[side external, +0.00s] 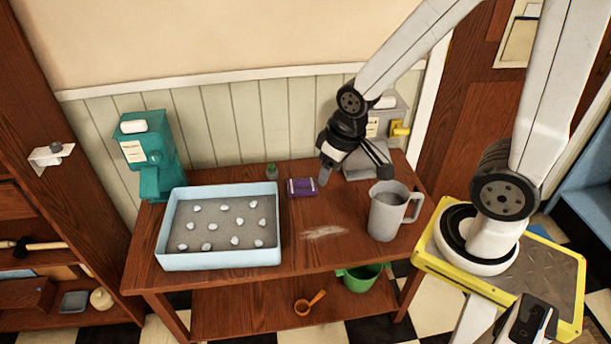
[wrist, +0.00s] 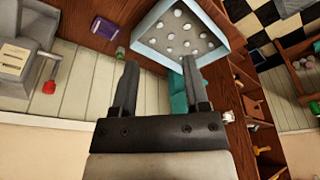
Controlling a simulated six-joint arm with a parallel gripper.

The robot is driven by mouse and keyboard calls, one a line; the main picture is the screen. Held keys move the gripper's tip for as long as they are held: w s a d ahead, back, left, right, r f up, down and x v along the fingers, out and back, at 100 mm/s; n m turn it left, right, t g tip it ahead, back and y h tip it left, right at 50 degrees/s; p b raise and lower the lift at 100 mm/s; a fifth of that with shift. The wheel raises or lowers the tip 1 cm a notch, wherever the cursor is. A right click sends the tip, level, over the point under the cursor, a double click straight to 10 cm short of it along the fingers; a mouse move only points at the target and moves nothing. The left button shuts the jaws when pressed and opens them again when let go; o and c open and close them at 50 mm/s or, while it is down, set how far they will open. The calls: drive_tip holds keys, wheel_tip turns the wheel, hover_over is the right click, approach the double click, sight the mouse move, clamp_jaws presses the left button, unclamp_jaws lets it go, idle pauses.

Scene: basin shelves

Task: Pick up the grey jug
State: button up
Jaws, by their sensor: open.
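The grey jug (side external: 384,214) stands upright on the right part of the wooden table, with its handle toward the right. It does not show in the wrist view. My gripper (side external: 354,174) is open and empty, above the back of the table, behind and to the left of the jug and apart from it. In the wrist view, the two fingers of my gripper (wrist: 160,64) are spread with nothing between them.
A pale blue tray (side external: 222,262) holding several white pebbles stands on the table (side external: 325,255). A teal dispenser (side external: 148,160), small green bottle (side external: 271,171), purple packet (side external: 302,187) and grey dispenser (side external: 397,112) stand along the back. A green container (side external: 362,279) and orange scoop (side external: 308,303) lie below.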

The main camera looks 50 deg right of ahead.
idle(0.3)
drive_tip(key=shift+o, duration=0.8)
drive_tip(key=shift+d, duration=0.1)
